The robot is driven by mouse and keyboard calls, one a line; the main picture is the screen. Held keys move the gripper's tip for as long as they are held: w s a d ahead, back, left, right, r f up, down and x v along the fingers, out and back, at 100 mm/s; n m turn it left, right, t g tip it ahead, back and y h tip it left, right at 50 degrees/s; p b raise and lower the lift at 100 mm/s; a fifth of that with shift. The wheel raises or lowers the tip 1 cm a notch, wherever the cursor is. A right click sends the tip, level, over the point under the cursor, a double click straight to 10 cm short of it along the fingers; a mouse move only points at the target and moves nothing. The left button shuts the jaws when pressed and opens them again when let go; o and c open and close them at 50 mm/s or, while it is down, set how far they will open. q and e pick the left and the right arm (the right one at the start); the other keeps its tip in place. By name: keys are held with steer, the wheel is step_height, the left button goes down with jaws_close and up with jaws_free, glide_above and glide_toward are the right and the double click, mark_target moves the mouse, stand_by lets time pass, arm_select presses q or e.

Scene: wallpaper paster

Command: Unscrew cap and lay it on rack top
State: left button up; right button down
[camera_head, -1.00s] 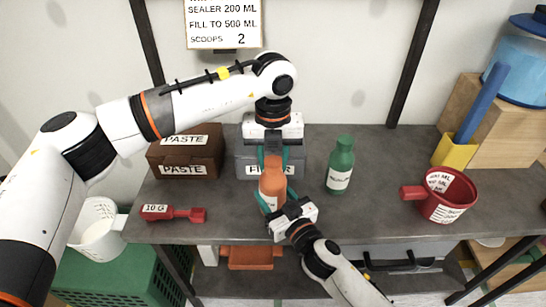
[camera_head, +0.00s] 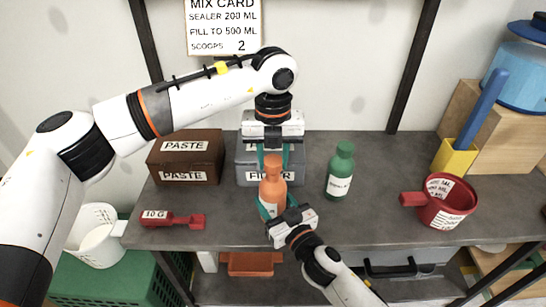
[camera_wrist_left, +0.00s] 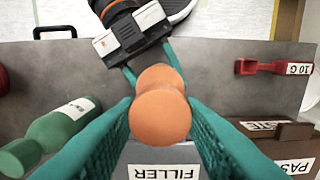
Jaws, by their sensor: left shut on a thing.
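An orange bottle (camera_head: 273,190) stands upright on the grey top (camera_head: 390,190), near its front edge. Its narrow orange cap (camera_head: 272,163) is at the upper end; its round face fills the middle of the left wrist view (camera_wrist_left: 160,116). I cannot tell whether the cap is apart from the neck. My left gripper (camera_head: 272,158) points straight down and is shut on the cap, a teal finger on each side. My right gripper (camera_head: 274,208) comes in from the front and is shut around the bottle's body, hiding part of its label.
Paste (camera_head: 186,157) and filler (camera_head: 243,172) boxes stand behind and left. A green bottle (camera_head: 341,172) stands right of the orange one. A red scoop (camera_head: 172,218) lies at left, a red cup (camera_head: 446,201) stands at right. The top between green bottle and cup is clear.

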mark_target(273, 160)
arm_select(q)
steer(key=shift+r, duration=2.05)
arm_select(e)
steer(key=shift+c, duration=2.1)
jaws_free()
steer(key=shift+s, duration=0.1)
